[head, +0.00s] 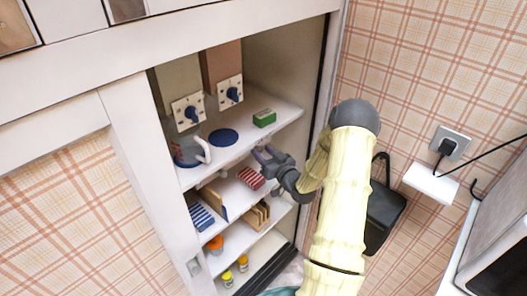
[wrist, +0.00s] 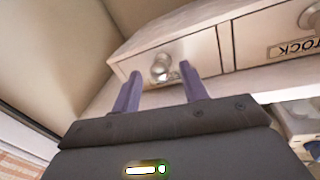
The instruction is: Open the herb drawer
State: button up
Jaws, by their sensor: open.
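In the wrist view, a pale drawer front (wrist: 205,47) carries a round metal knob (wrist: 160,66). I can read no label on this drawer, so I cannot tell from the picture if it is the herb drawer. My gripper (wrist: 160,72) is open, with one purple finger at each side of the knob in the picture. I cannot tell whether the fingers touch it or stop short. In the head view my gripper (head: 264,157) reaches into the open cabinet, below the upper shelf. The drawer front and its knob are not clearly visible there.
To the right in the wrist view, a drawer (wrist: 278,28) has a label reading STOCK, upside down. In the head view, a glass jug (head: 187,151), a blue disc (head: 223,137) and a green box (head: 264,117) stand on the upper shelf. The cabinet's right wall (head: 300,75) is close to my arm.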

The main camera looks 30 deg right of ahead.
jog(key=shift+w, duration=0.25)
jog(key=shift+c, duration=0.2)
grip_shut()
